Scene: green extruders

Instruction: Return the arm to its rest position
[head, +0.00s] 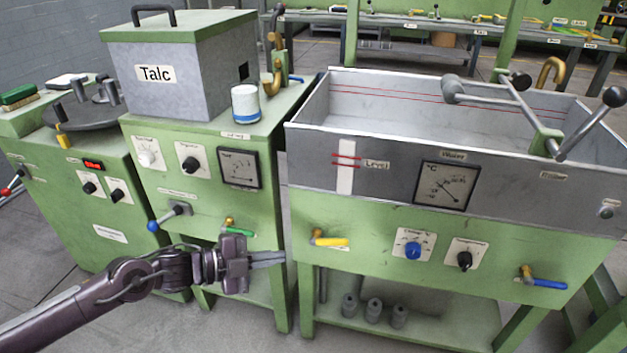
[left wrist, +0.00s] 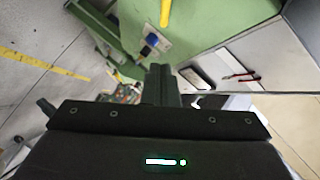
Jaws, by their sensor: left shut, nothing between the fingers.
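My left arm (head: 120,285) comes in from the left in the head view. My left gripper (head: 270,258) is shut and empty, with its fingers together and pointing right. In the picture it lies in front of the gap between the talc machine (head: 215,200) and the water bath machine (head: 450,230), below the green-handled valve (head: 235,230) and left of the yellow-handled valve (head: 328,240). I cannot tell whether it touches either machine. The left wrist view also shows the shut gripper fingers (left wrist: 161,85). My right gripper is not in view.
A blue-tipped lever (head: 165,218) sticks out above my left wrist. A white cup (head: 245,103) stands on the talc machine. A blue-handled valve (head: 542,282) is at the right. Several grey cylinders (head: 374,310) stand on the lower shelf. Grey floor is open in front.

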